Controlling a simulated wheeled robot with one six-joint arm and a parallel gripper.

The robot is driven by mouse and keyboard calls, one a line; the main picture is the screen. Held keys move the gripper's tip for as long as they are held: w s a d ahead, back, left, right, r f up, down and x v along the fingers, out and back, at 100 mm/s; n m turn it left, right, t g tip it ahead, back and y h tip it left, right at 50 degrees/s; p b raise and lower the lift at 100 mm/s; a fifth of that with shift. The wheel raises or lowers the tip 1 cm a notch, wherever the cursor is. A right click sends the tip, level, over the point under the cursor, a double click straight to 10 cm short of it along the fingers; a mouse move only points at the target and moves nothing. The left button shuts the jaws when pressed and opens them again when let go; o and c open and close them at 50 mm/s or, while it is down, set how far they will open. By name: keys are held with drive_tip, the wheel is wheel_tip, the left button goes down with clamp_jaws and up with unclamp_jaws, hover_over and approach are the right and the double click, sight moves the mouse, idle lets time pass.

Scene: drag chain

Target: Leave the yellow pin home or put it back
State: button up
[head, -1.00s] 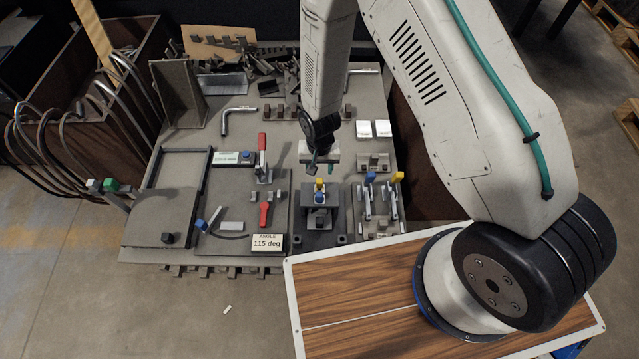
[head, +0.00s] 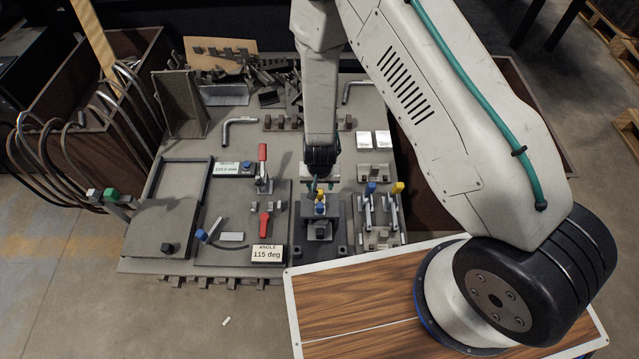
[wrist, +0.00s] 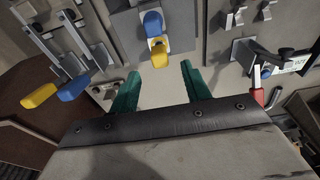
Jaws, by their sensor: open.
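A yellow-topped piece (head: 320,196) stands beside a blue-topped piece (head: 319,209) on the dark central block (head: 319,231). In the wrist view the yellow piece (wrist: 158,52) lies just ahead of the gap between my fingertips, with the blue piece (wrist: 153,23) beyond it. My gripper (wrist: 160,70) is open, its green fingers apart and nothing between them. In the head view my gripper (head: 319,185) hangs just behind the yellow piece and partly hides that area. I cannot tell how deep the yellow piece sits.
Two levers, one blue-handled (head: 370,187) and one yellow-handled (head: 398,187), stand right of the block. A red-handled clamp (head: 263,153) and a red lever (head: 264,222) stand left. An angle sign (head: 267,253) reads 115 deg. Loose metal parts (head: 265,85) lie at the back.

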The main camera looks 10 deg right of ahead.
sight(320, 191)
drive_tip(key=f, duration=0.5)
drive_tip(key=w+f, duration=0.1)
drive_tip(key=f, duration=0.1)
drive_tip(key=shift+f, duration=0.15)
clamp_jaws()
